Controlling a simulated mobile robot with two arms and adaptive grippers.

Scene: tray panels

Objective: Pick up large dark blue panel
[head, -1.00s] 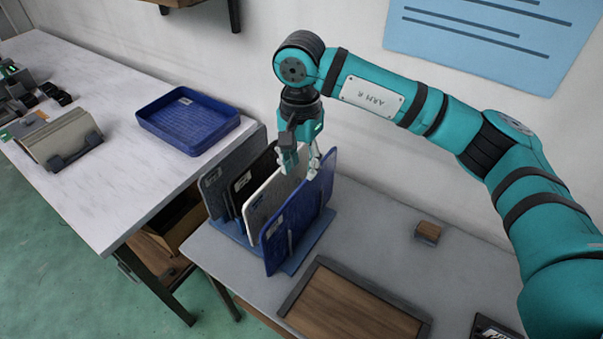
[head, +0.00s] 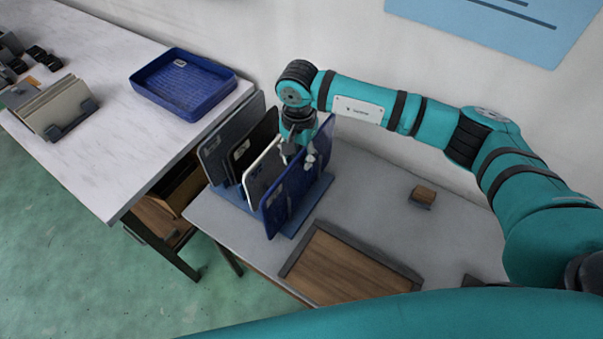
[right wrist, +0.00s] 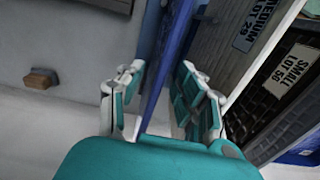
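The large dark blue panel (head: 287,197) stands on edge in the blue rack (head: 316,202), the rightmost panel there. My right gripper (head: 298,158) is low at its top edge, with one finger on each side of the panel. In the right wrist view the blue panel (right wrist: 157,105) runs between the open fingers (right wrist: 158,98), with gaps beside it. Its lower part is hidden there by my gripper body. My left gripper is not in view.
A pale panel (head: 261,174), a black panel (head: 241,157) and a grey panel (head: 213,158) stand left of it, close by. A wooden-floored tray (head: 345,268) lies in front, a small wooden block (head: 423,196) to the right. A blue bin (head: 185,84) sits on the white table.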

